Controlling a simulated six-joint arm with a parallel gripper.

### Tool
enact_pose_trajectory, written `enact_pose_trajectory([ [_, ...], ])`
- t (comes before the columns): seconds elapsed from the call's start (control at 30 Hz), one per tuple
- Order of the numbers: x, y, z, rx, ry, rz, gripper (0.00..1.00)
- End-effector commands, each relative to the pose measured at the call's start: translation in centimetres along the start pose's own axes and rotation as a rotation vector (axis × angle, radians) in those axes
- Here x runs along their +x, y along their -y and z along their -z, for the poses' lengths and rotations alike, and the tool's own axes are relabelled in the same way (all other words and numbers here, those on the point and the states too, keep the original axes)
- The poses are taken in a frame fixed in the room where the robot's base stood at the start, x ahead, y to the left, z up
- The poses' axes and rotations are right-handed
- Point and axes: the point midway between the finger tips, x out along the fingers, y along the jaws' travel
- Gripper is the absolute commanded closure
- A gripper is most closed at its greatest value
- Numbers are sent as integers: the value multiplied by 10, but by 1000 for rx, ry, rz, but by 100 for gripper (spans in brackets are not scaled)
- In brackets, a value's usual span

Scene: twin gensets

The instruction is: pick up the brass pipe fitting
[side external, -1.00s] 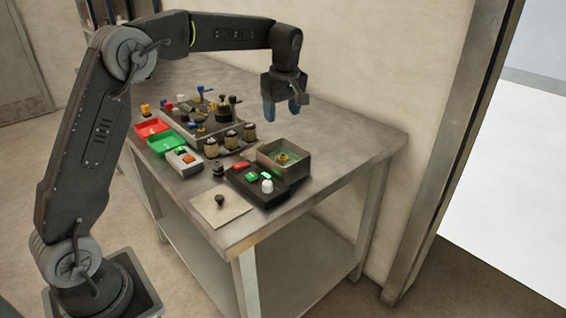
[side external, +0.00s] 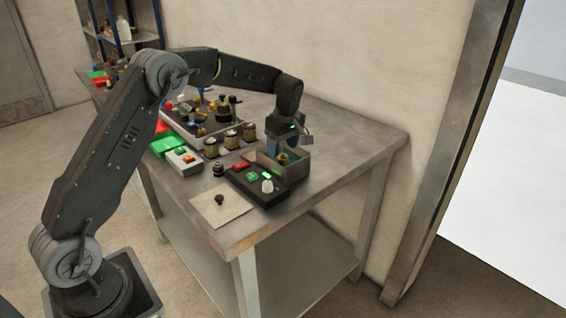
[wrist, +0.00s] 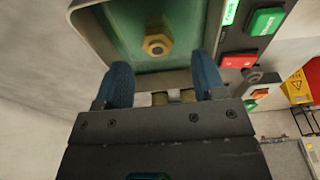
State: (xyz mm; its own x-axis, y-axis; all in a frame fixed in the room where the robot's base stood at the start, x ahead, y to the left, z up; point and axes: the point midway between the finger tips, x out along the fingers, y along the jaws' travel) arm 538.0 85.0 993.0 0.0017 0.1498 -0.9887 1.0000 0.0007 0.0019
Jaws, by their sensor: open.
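The brass pipe fitting (wrist: 157,45) lies in an open metal box with a green inside (wrist: 185,15). In the wrist view it is a hex-shaped brass piece with a hole in its middle. In the side external view the fitting (side external: 283,158) shows partly inside the box (side external: 298,165), next to my fingers. My gripper (side external: 279,154) points down over the box, low and close to its rim. In the wrist view my gripper (wrist: 163,82) has its two blue fingers apart with nothing between them. The fitting appears beyond the fingertips, roughly centred between them.
A black panel (side external: 262,190) with green and red buttons and a white knob adjoins the box. A tan card with a black knob (side external: 220,199) lies near the front. Green bins and several knobs crowd the left. The table's right side (side external: 350,145) is clear.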

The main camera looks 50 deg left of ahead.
Motion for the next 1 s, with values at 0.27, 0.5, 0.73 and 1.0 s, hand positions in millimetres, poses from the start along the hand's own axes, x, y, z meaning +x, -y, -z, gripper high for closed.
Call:
enact_pose_trajectory([
  [0.27,38,-1,-6,0,0,4,36],
  [0.5,42,-1,-6,0,0,1,36],
  [0.73,42,-1,-6,1,0,1,53],
  [1.0,42,-1,-6,1,0,1,79],
])
